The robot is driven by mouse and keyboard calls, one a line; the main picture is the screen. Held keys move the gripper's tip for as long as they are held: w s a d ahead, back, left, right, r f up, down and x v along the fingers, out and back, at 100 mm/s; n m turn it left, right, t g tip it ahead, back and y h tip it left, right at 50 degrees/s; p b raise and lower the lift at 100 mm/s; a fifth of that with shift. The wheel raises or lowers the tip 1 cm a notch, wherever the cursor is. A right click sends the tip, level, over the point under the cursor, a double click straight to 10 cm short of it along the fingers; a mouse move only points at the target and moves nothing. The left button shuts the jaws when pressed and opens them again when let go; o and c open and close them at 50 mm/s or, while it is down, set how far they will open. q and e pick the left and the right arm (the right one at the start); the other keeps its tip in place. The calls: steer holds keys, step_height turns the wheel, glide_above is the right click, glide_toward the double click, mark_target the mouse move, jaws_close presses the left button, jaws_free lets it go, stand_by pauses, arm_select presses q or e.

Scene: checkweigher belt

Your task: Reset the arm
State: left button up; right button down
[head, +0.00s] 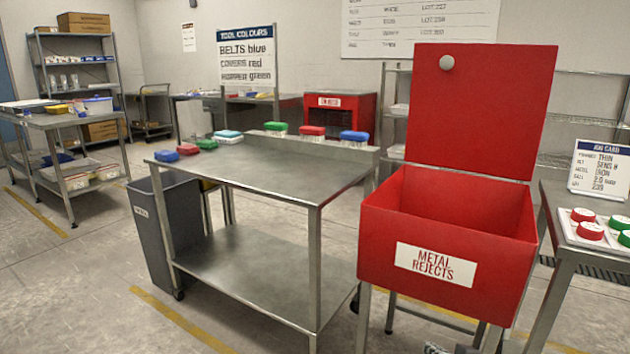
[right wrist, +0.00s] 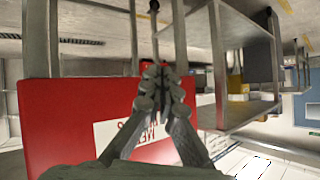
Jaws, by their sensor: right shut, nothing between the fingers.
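My right gripper (right wrist: 162,88) is shut and empty in the right wrist view, its fingertips together. The red metal rejects bin (right wrist: 60,115) is behind it in that view, its white label partly covered by the fingers. In the head view only a small grey part of my right gripper (head: 437,348) shows at the bottom edge, below the bin. The red metal rejects bin (head: 380,235) stands on legs there with its lid (head: 480,110) raised. My left gripper is in neither view.
A steel table (head: 270,180) with a lower shelf stands left of the bin, coloured brushes along its back and left end. A grey waste bin (head: 170,225) is beside it. A side table (head: 570,255) holds round red and green items at right. Floor is clear at front left.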

steer(key=s+f+n+g, duration=0.1)
steer(key=s+f+g, duration=0.2)
steer(key=s+f, duration=0.3)
steer(key=s+f+n+g+h, duration=0.1)
steer(key=s+f+g, duration=0.2)
steer(key=s+f, duration=0.4)
steer(key=s+d+f+n+g+h, duration=0.1)
steer(key=s+f, duration=0.6)
steer(key=s, duration=1.1)
steer(key=shift+f+n+g, duration=0.25)
steer(key=shift+n+g, duration=0.15)
steer(key=shift+g, duration=0.5)
